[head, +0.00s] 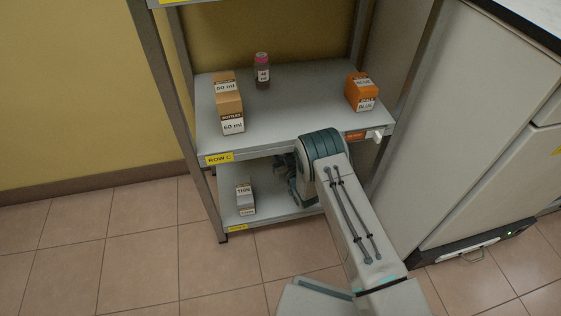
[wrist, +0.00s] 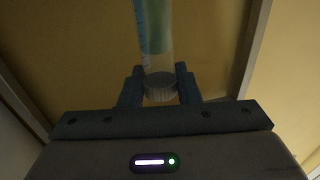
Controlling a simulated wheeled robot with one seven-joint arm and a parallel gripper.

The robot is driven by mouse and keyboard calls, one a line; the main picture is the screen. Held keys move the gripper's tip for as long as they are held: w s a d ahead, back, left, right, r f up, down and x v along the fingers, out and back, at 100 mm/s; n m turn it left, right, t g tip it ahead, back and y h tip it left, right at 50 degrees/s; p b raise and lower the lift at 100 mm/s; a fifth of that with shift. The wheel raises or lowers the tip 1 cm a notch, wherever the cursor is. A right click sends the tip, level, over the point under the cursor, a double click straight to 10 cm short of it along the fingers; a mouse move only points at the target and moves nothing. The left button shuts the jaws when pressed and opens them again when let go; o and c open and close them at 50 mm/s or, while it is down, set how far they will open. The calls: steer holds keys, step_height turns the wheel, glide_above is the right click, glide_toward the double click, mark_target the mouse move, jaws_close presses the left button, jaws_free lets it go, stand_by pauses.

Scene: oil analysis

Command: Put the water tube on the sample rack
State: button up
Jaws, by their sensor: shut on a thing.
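The water tube (wrist: 155,30) shows in the wrist view as a clear tube with blue-green contents and a ribbed cap (wrist: 160,90) at its lower end in the picture. My gripper (wrist: 160,86) is shut on the tube at this cap, with one finger on each side. In the head view my gripper (head: 290,170) is mostly hidden behind my own arm, at the lower shelf under the ROW C shelf. The tube cannot be made out in the head view. No sample rack can be made out in either view.
The ROW C shelf (head: 300,115) carries cardboard boxes (head: 230,110), a bottle with a pink cap (head: 262,70) and an orange box (head: 361,92). The lower shelf (head: 262,208) holds a small box (head: 245,197). A white cabinet (head: 470,110) stands close on the right. Tiled floor lies open at left.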

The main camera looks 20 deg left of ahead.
steer(key=shift+f+b, duration=0.95)
steer(key=shift+f, duration=0.9)
steer(key=shift+f, duration=0.2)
steer(key=o, duration=1)
steer(key=shift+o, duration=0.2)
steer(key=shift+r, duration=0.15)
steer(key=shift+s+d+r, duration=0.15)
steer(key=shift+d, duration=0.05)
steer(key=p+v, duration=0.5)
steer(key=v, duration=0.6)
steer(key=shift+s+d, duration=0.15)
steer(key=shift+s, duration=0.05)
